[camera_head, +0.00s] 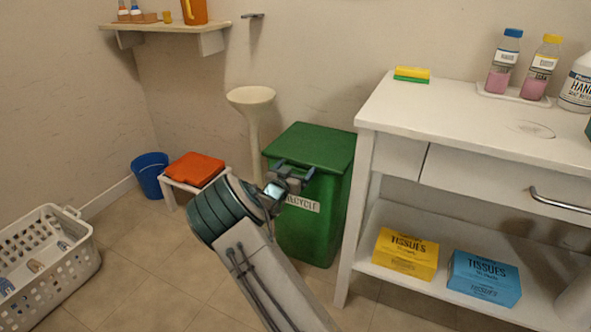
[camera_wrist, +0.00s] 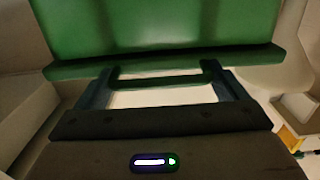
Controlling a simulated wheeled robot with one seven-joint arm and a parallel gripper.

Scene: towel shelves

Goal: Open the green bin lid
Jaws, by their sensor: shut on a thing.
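The green bin (camera_head: 335,215) stands on the floor left of the white cabinet, with a partly covered RECYCLE label on its front. Its green lid (camera_head: 318,145) looks closed in the head view. In the wrist view the lid (camera_wrist: 165,25) fills the top, with its front edge running across. A green handle (camera_wrist: 165,82) sticks out from that edge. My gripper (camera_head: 294,171) is at the front edge of the lid. In the wrist view my gripper (camera_wrist: 163,88) has its two fingers at either end of the handle, shut on it.
The white cabinet (camera_head: 458,115) stands close on the bin's right, with tissue boxes on its lower shelf. A pale pedestal (camera_head: 252,97) stands behind left. A stool with an orange cloth (camera_head: 195,168), a blue bucket (camera_head: 150,174) and a white basket (camera_head: 50,262) are on the left.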

